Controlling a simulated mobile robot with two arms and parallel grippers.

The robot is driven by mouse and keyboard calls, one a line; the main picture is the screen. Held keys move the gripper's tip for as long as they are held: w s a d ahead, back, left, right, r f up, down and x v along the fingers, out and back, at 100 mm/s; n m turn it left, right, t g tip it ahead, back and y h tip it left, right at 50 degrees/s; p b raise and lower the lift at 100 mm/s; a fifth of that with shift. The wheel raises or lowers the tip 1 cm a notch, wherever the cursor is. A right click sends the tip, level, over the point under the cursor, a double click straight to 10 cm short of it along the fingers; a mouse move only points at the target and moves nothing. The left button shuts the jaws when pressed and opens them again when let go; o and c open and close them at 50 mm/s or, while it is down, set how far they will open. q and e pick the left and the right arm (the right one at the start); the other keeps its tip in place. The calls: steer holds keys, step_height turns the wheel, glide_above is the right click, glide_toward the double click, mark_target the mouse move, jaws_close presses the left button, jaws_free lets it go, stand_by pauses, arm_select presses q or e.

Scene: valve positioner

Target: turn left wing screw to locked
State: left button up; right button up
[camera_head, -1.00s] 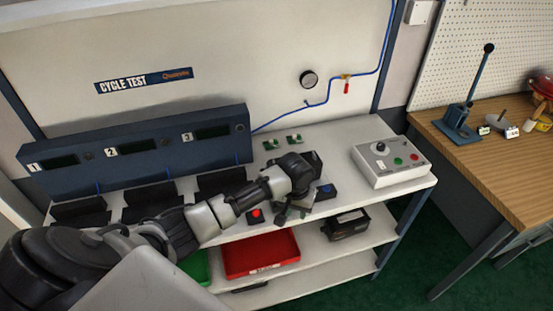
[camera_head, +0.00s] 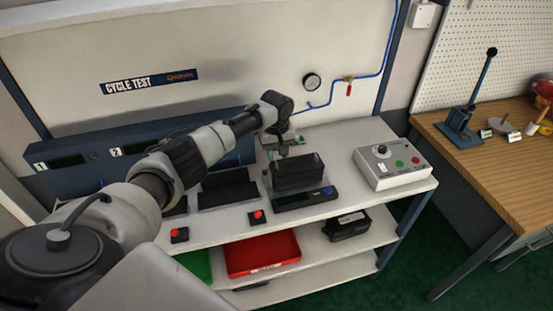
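My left gripper (camera_head: 284,148) hangs from the arm that comes in from the left, fingers down, just behind and above a black box-shaped unit (camera_head: 298,172). The unit sits on a dark base (camera_head: 305,200) with a blue button (camera_head: 328,191) at its right end. The fingers are small and overlap the bench behind, so their opening and any contact are unclear. No wing screw can be made out at this size. My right gripper is not in view.
A control box (camera_head: 394,165) with a knob and coloured buttons stands at the right of the white bench. Red buttons (camera_head: 257,217) line the front. A red tray (camera_head: 262,253) and a black device (camera_head: 346,225) are on the shelf below.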

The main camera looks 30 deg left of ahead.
mark_target(276, 163)
arm_select(q)
steer(key=shift+f, duration=2)
jaws_close()
